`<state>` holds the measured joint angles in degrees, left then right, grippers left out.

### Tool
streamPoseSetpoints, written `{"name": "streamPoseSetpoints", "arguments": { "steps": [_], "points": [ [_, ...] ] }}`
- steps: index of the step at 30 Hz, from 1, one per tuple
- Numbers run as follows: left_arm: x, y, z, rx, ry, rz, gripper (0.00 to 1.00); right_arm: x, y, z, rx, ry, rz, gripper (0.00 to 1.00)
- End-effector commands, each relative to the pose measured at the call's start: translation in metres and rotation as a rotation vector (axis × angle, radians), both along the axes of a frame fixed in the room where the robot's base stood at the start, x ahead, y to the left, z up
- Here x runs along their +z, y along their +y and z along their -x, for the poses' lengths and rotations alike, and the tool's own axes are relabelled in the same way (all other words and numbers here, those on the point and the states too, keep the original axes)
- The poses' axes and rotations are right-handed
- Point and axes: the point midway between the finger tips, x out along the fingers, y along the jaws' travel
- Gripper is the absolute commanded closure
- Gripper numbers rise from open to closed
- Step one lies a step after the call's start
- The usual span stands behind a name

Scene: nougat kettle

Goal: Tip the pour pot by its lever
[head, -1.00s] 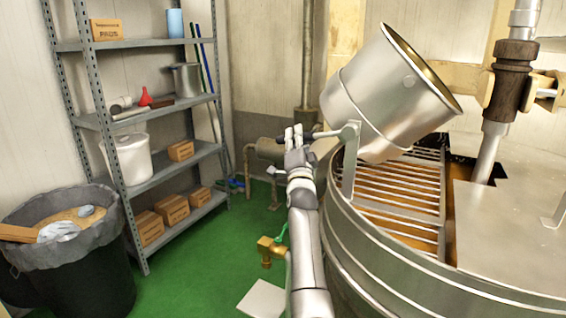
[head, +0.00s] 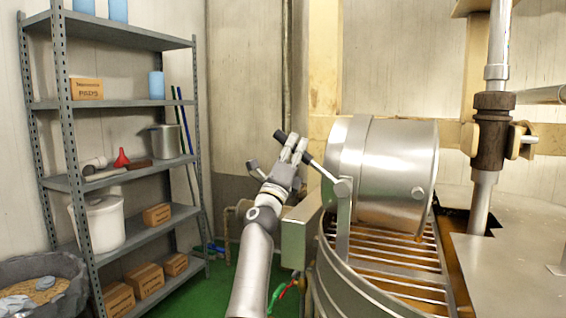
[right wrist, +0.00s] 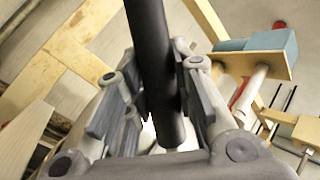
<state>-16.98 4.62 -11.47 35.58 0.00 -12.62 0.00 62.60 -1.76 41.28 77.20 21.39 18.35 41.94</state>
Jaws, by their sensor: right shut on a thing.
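The steel pour pot (head: 395,170) lies about on its side on its pivot bracket over the kettle's slatted grate, its mouth turned to the right and out of sight. Its lever (head: 323,171) runs from the pivot up and left, with a dark grip end showing past my fingers. My right gripper (head: 293,148) is shut on the lever. In the right wrist view the black lever (right wrist: 152,65) passes between the fingers of the gripper (right wrist: 160,95). My left gripper is out of view.
The big steel kettle (head: 345,278) with its grate (head: 385,262) fills the lower right. A brown-collared vertical shaft (head: 492,130) stands behind it. A grey box (head: 300,235) sits near my forearm. A loaded metal shelf (head: 125,104) and a bin (head: 45,268) are at left.

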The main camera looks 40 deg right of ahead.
Motion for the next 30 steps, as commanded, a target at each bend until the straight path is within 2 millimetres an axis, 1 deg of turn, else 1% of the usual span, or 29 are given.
{"name": "streamPoseSetpoints", "arguments": {
  "steps": [1,3,9,17,27,28,30],
  "points": [
    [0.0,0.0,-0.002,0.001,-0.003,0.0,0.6,0.006,-0.001,0.005,0.0,-0.031,-0.01,1.0],
    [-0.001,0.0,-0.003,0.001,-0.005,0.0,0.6,0.011,-0.002,0.01,0.002,-0.065,-0.024,1.0],
    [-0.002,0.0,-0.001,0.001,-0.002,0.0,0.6,0.019,-0.005,0.02,0.002,-0.131,-0.052,1.0],
    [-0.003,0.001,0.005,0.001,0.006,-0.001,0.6,0.022,-0.006,0.025,0.003,-0.163,-0.067,1.0],
    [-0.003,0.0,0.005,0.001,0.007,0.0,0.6,0.023,-0.007,0.027,0.003,-0.169,-0.068,1.0],
    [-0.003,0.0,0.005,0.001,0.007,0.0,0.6,0.023,-0.007,0.027,0.003,-0.169,-0.068,0.74],
    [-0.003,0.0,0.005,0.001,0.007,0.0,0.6,0.024,-0.007,0.027,0.002,-0.169,-0.067,0.65]
  ]
}}
